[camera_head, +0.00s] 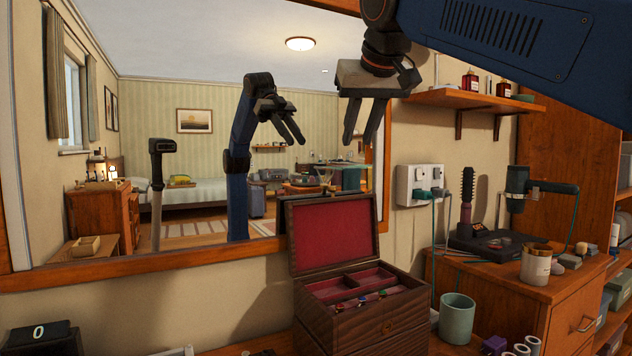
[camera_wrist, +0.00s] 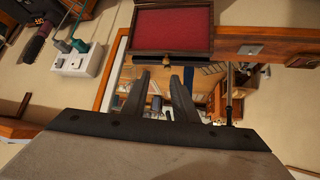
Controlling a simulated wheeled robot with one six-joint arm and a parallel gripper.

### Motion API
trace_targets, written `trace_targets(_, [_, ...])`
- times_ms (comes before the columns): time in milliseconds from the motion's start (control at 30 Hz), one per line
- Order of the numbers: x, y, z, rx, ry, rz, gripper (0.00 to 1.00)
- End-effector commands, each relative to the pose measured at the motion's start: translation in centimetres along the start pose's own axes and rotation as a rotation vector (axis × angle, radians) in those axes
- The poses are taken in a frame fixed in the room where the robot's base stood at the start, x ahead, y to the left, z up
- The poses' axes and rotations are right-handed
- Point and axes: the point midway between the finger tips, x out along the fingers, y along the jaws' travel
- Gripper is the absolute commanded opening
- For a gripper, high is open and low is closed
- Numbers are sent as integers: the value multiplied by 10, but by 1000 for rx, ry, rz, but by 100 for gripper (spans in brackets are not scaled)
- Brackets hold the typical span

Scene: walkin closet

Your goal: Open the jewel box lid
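The jewel box (camera_head: 352,318) is dark wood and stands in front of the mirror. Its lid (camera_head: 332,236) stands raised, about upright, showing a red lining, and the red-lined compartments below hold small items. In the wrist view the lid (camera_wrist: 173,28) is at the top, with a small dark clasp at its edge. My gripper (camera_head: 366,138) is above the box, apart from the lid, with its fingers pointing down. The fingers also show in the wrist view (camera_wrist: 160,98), spread with a gap and nothing between them.
A large mirror (camera_head: 130,256) behind the box reflects my arm and a bedroom. A green cup (camera_head: 457,318) stands right of the box. A wooden cabinet (camera_head: 520,295) with a jar (camera_head: 536,266) is further right. A shelf (camera_head: 470,99) with bottles is beside my gripper. A wall socket (camera_head: 420,185) has plugs.

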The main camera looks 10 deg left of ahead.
Motion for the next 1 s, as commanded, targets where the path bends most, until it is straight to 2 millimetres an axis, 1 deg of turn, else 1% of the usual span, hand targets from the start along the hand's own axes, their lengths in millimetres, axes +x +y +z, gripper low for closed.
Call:
trace_targets(67, [-2,-8,-8,-2,8,-5,26])
trace_targets(167, [-2,-10,-12,-3,11,-7,26])
trace_targets(267, [5,-10,-12,-2,12,-6,26])
trace_targets(333, [14,-10,-12,-2,10,-6,26])
trace_targets(1000, [131,-11,-12,-2,9,-6,26])
